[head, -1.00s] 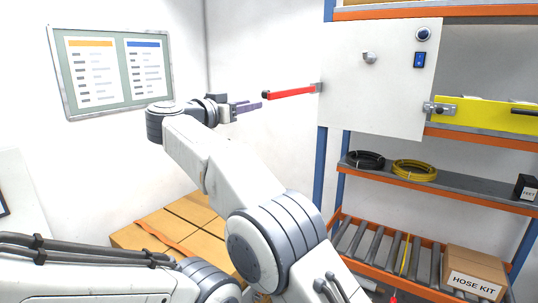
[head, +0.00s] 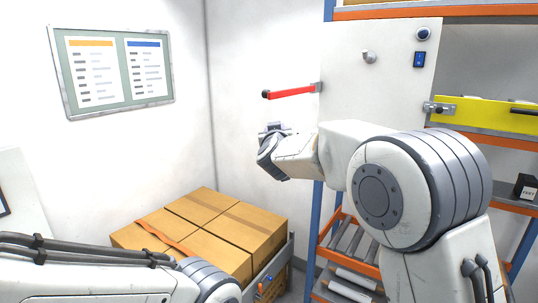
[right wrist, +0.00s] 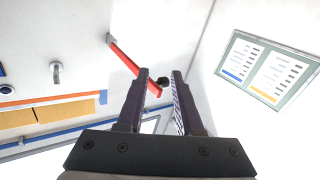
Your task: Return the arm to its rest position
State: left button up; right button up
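My right arm comes up from the lower right in the head view and bends left across the shelf. Its gripper (head: 275,128) is small and seen end-on there, below the red lever (head: 292,92) and apart from it. In the right wrist view the two dark fingers of the right gripper (right wrist: 160,75) stand apart with nothing held. The red lever (right wrist: 132,58) with its black knob shows beyond them. In the head view the lever sticks out level to the left from the white panel (head: 345,75). My left arm lies along the lower left; its gripper is out of view.
A shelf with blue posts (head: 329,165) and orange beams stands at the right, with a yellow bar (head: 475,113) and a small black box (head: 525,187). Cardboard boxes (head: 205,215) sit low in the middle. A notice board (head: 118,105) hangs on the left wall.

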jog(key=s+d+f+g+y, duration=0.1)
jog(key=s+d+f+g, duration=0.35)
jog(key=s+f, duration=0.4)
jog(key=s+d+f+g, duration=0.4)
jog(key=s+d+f, duration=0.15)
jog(key=f, duration=0.65)
jog(key=s+d+f+m+g, duration=0.1)
jog(key=s+d+f+g, duration=0.1)
jog(key=s+f, duration=0.35)
jog(key=s+d+f+g+h, duration=0.1)
jog(key=s+d+f+g, duration=0.1)
jog(key=s, duration=0.7)
jog(key=s+d+f+m+g, duration=0.1)
jog(key=s+d+f+g, duration=0.25)
jog(key=s, duration=0.35)
jog(key=s+a+f+n+g+y+b, duration=0.1)
jog(key=s+a+f+n+b, duration=0.6)
jog(key=s+a+f+b, duration=0.7)
jog(key=g+b, duration=0.1)
jog(key=b, duration=0.4)
jog(key=shift+s+a+n, duration=0.25)
jog(key=shift+s+n, duration=0.05)
jog(key=shift+a, duration=0.1)
